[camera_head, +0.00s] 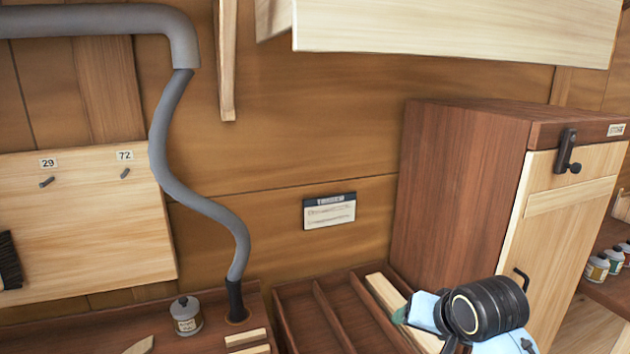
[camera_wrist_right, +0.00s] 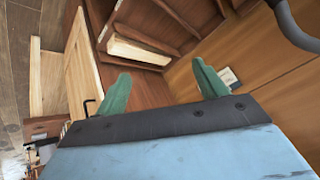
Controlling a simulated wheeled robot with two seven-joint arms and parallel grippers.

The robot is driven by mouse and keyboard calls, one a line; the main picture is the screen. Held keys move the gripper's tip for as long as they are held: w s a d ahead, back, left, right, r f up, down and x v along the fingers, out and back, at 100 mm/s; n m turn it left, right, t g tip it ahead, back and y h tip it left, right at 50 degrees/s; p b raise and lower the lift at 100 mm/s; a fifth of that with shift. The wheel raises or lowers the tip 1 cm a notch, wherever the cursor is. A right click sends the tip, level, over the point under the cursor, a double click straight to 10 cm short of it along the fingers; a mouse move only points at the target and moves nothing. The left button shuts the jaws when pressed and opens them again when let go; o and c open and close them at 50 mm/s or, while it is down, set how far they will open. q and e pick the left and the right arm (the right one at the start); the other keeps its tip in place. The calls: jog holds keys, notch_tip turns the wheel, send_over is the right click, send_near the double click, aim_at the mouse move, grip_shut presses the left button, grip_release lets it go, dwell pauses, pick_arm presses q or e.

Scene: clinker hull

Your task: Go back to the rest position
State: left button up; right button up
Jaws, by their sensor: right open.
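My right gripper shows in the right wrist view (camera_wrist_right: 162,82), with its two green fingers spread wide apart and nothing between them. In the head view my right arm's light blue wrist and black joint show at the bottom right, in front of the wooden cabinet (camera_head: 455,190). A bit of green finger (camera_head: 400,315) shows beside the light wood strip in the divided tray. Whether it touches anything there I cannot tell. My left gripper is not in view.
A divided wooden tray (camera_head: 318,318) holds a light wood strip (camera_head: 388,293). Left of it stand a small jar (camera_head: 186,316) and a grey hose (camera_head: 190,190) running down to the bench. A shelf (camera_head: 450,30) overhangs above. Small jars (camera_head: 597,267) stand at far right.

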jog(key=s+d+f+n+g, duration=0.1)
jog(key=s+f+n, duration=0.1)
jog(key=s+f, duration=0.5)
jog(key=s+d+f+n+g+h, duration=0.1)
jog(key=s+f+n+g, duration=0.15)
jog(key=s, duration=0.95)
jog(key=s+d+f+n, duration=0.1)
jog(key=s+f, duration=0.5)
jog(key=s, duration=0.3)
notch_tip(320, 180, down, 30)
jog(key=s+g+b, duration=0.2)
jog(key=b, duration=0.4)
pick_arm(q)
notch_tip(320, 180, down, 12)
jog(key=b, duration=0.6)
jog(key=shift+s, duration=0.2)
pick_arm(e)
jog(key=s+d+f, duration=0.1)
jog(key=s+f, duration=0.7)
jog(key=f, duration=0.3)
jog(key=s+d+f, duration=0.1)
jog(key=s+f, duration=0.7)
jog(key=f, duration=0.3)
jog(key=shift+s+d+g, duration=0.35)
jog(key=shift+s+g, duration=0.05)
jog(key=shift+g, duration=0.05)
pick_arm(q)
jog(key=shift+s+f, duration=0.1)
pick_arm(e)
jog(key=shift+n, duration=0.35)
